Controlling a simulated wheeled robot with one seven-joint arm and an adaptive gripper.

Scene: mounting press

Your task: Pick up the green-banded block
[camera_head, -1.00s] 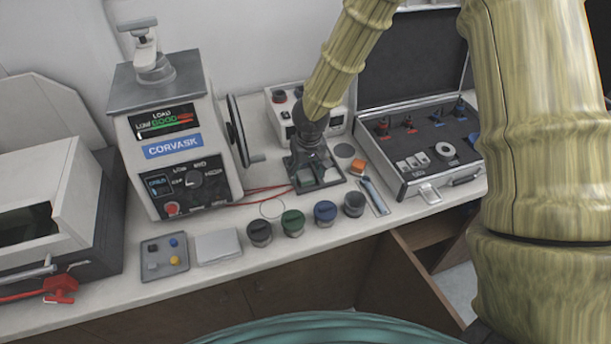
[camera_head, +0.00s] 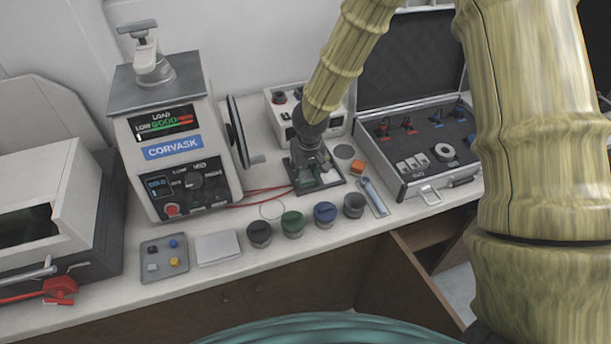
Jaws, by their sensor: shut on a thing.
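My gripper (camera_head: 311,172) points down over a dark square tray (camera_head: 333,184) in the middle of the bench. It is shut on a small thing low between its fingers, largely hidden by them. A little green (camera_head: 308,184) shows at the fingertips, which fits the green-banded block. The block's shape and band are too small and covered to make out. I cannot tell whether it still touches the tray.
The CORVASK press (camera_head: 172,140) with its handwheel (camera_head: 237,132) stands left of my gripper. A control box (camera_head: 283,112) is behind. Several lidded jars (camera_head: 293,223) line the front. An open case (camera_head: 405,180) and an orange block (camera_head: 357,168) lie right.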

